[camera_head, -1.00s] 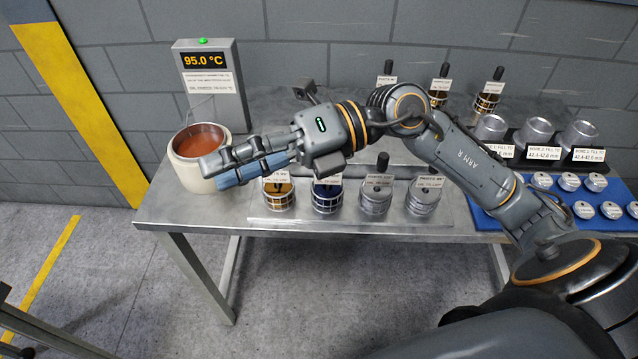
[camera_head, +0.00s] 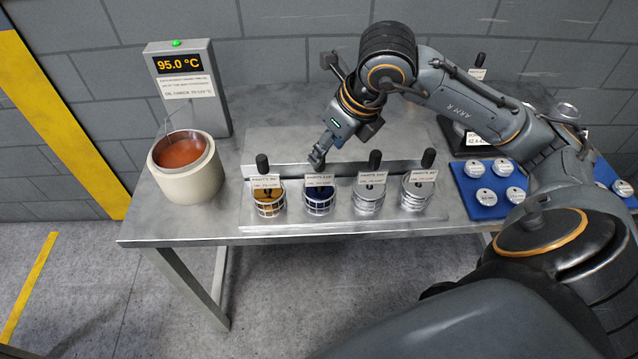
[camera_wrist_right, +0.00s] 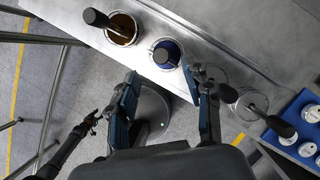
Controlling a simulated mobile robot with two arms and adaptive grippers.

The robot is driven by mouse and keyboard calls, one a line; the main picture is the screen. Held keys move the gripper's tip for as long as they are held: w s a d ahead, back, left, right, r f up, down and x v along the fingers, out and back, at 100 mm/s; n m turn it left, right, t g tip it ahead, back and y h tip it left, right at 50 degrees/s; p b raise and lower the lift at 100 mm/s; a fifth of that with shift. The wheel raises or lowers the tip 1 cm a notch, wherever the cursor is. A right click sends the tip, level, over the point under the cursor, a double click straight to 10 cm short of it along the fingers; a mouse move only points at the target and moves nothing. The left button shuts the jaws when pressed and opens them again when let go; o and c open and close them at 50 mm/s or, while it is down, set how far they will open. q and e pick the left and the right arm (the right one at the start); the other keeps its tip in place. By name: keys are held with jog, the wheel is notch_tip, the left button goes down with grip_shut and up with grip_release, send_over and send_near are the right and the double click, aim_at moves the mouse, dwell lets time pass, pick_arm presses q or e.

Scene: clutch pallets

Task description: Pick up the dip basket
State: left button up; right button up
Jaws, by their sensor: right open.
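Several dip baskets with black upright handles stand in a row on the table. In the head view they are a gold one (camera_head: 268,204), a blue one (camera_head: 319,202) and silver ones (camera_head: 368,200) to the right. My right gripper (camera_head: 317,160) points down just behind and above the blue basket, empty. In the right wrist view its open fingers (camera_wrist_right: 160,72) are on either side of the blue basket's handle (camera_wrist_right: 163,54), which shows just beyond the tips; contact cannot be told. A dark gripper-like part (camera_wrist_right: 88,125), probably my left, shows small at lower left.
A pale pot of reddish-brown liquid (camera_head: 186,168) stands at the table's left end, before a display box (camera_head: 187,85) reading 95.0 °C. A blue mat (camera_head: 482,200) with several silver pieces lies right. Bare table lies between pot and baskets.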

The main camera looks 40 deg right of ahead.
aim_at(319, 180)
jog(key=p+x, duration=0.1)
jog(key=x, duration=0.4)
jog(key=shift+w+f+p, duration=0.25)
jog(key=shift+f+p, duration=0.05)
jog(key=shift+p, duration=0.1)
jog(key=shift+w+f, duration=0.3)
jog(key=shift+f, duration=0.25)
jog(key=c, duration=1)
jog(key=shift+s, duration=0.15)
grip_shut()
jog(key=shift+r, duration=0.15)
